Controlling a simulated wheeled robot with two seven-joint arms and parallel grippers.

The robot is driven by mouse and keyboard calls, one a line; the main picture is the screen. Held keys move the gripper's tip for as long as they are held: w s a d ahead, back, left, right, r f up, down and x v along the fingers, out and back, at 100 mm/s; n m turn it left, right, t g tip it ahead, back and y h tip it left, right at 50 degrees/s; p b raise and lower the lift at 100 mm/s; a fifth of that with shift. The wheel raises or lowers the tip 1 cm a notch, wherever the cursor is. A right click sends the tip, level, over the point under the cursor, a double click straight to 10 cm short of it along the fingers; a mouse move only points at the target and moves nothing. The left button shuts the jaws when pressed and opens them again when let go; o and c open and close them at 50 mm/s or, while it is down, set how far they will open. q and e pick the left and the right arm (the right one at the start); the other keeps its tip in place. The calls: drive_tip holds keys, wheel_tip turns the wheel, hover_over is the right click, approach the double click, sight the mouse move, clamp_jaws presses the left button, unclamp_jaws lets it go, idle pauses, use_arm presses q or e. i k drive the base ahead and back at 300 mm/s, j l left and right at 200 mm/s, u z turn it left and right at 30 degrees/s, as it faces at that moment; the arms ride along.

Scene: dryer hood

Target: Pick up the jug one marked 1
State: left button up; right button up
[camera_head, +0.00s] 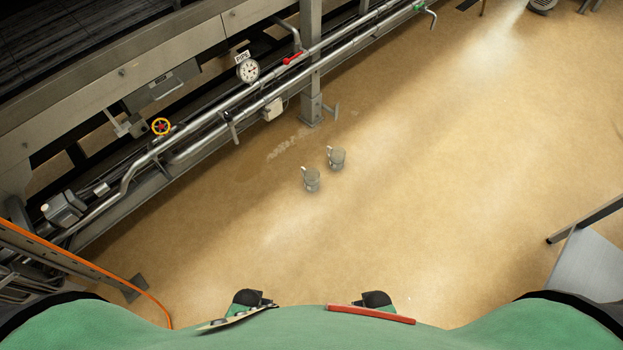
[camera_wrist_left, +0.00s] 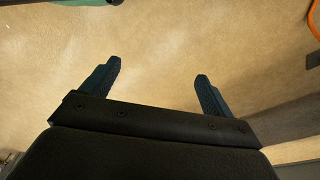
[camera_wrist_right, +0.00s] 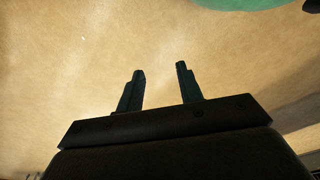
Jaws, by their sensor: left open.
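Two small clear jugs with handles stand on the tan floor in the head view, close together near the middle. One jug (camera_head: 311,180) is nearer to me and a little left; the other jug (camera_head: 337,159) is just behind it to the right. I cannot read a number on either, so I cannot tell which is marked 1. My left gripper (camera_wrist_left: 158,72) is open and empty over bare floor in the left wrist view. My right gripper (camera_wrist_right: 160,69) has its fingers apart with nothing between them. Neither wrist view shows a jug.
A metal post (camera_head: 311,60) stands behind the jugs. An orange hose (camera_head: 100,276) lies at lower left. Floor right of the jugs is clear.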

sight(310, 177)
drive_tip(key=u, duration=0.3)
drive_tip(key=i+l+u, duration=0.15)
drive_tip(key=l+u, duration=0.2)
drive_tip(key=i+l+u, duration=0.1)
drive_tip(key=l+u, duration=0.55)
drive_tip(key=l, duration=0.2)
